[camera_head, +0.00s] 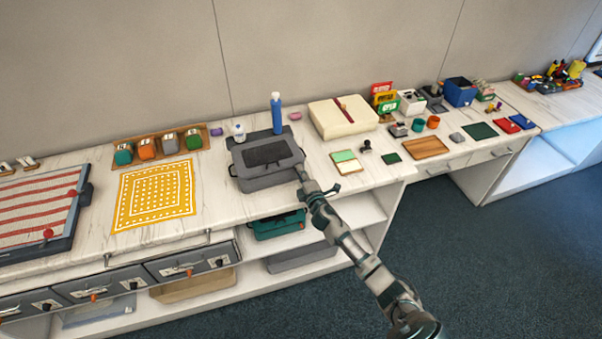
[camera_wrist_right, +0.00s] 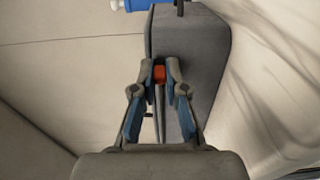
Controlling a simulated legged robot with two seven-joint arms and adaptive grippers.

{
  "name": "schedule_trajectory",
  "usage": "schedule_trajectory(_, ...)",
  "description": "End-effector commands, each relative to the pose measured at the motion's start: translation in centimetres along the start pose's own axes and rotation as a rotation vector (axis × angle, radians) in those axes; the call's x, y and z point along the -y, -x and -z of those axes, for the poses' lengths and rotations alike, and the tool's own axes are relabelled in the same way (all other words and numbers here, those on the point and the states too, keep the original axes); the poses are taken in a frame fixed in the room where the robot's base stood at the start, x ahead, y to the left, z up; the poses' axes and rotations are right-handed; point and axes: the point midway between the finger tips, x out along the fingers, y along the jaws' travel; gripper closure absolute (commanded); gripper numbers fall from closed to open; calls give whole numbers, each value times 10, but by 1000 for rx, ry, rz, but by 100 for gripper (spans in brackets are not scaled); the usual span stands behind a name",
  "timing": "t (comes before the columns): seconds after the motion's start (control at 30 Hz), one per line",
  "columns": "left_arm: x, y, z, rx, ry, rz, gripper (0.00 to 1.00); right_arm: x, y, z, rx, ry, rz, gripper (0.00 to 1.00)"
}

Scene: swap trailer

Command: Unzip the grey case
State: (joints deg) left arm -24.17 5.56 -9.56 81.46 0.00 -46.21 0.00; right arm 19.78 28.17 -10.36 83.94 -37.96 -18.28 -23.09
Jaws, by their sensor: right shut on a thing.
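The grey case (camera_head: 264,162) lies on the white marbled counter, with a darker panel on its top. In the right wrist view the case's grey side (camera_wrist_right: 200,50) fills the middle, just beyond the fingers. My right gripper (camera_head: 302,172) is at the right end of the case. In the right wrist view my right gripper (camera_wrist_right: 159,72) is shut on a small orange-red zipper pull (camera_wrist_right: 159,74) against the case. The zipper line itself is too small to make out. My left gripper is not in view.
A blue bottle (camera_head: 276,113) and a small white bottle (camera_head: 239,132) stand behind the case. A cream box (camera_head: 343,117) is to the right, and a yellow patterned mat (camera_head: 155,194) to the left. Bare counter (camera_head: 214,185) lies between the mat and the case.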

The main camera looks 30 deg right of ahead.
Motion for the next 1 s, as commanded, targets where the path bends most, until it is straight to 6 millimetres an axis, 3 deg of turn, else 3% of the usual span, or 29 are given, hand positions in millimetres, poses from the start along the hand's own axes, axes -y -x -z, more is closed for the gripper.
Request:
schedule_trajectory(0.23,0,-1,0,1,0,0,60,5,1,33,0,-4,8,100)
schedule_trajectory(0.4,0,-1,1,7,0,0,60,6,1,78,-2,-6,9,100)
schedule_trajectory(0.7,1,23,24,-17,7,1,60,8,1,150,-2,-4,11,100)
schedule_trajectory(1.0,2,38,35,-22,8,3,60,8,2,182,-1,1,12,100)
